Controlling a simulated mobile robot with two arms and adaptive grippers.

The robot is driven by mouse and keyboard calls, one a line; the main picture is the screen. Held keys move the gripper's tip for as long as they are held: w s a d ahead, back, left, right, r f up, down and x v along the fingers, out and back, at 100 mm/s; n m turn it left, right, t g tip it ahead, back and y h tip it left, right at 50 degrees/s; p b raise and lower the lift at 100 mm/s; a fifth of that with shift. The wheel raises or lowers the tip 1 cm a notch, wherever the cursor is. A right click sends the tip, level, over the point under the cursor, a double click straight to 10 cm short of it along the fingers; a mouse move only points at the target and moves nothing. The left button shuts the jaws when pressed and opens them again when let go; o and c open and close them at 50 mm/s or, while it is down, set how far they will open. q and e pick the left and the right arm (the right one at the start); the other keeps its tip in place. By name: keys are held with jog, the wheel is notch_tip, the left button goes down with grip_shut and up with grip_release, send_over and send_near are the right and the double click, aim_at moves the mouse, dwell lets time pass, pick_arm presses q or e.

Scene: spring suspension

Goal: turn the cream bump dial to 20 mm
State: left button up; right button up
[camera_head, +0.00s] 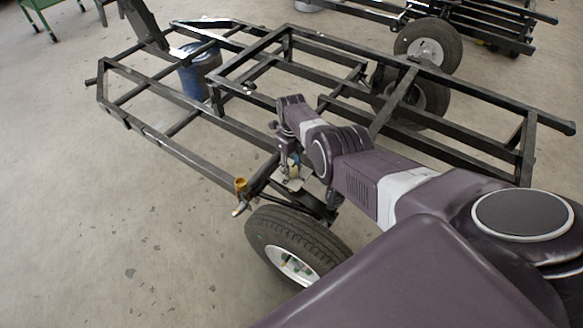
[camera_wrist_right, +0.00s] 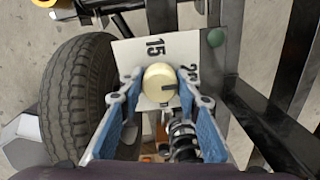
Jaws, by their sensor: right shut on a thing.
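The cream dial (camera_wrist_right: 158,76) is a round knob in the middle of the right wrist view. It sits in front of a white plate (camera_wrist_right: 128,50) printed with 15 above the dial and a partly covered 20 to its right. A short dark mark on the dial's face points right. My right gripper (camera_wrist_right: 161,82) has its blue fingers on both sides of the dial, shut on it. In the head view my right gripper (camera_head: 288,163) is small beside the plate (camera_head: 294,183) near the wheel, and the dial is hard to make out. My left gripper is not in view.
A tyre (camera_wrist_right: 78,95) stands left of the plate, and a coil spring (camera_wrist_right: 183,138) lies below the dial. Black frame bars (camera_wrist_right: 270,125) run along the right. An amber knob (camera_head: 241,186) stands near the wheel (camera_head: 295,250).

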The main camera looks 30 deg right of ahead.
aim_at(292, 167)
jog(key=shift+d, duration=0.1)
dwell(0.4)
jog(key=o, duration=1.2)
jog(key=shift+c, duration=0.2)
jog(key=shift+w+r, duration=0.1)
jog(key=shift+r, duration=0.75)
notch_tip(292, 167, up, 10)
jog(key=shift+r, duration=0.2)
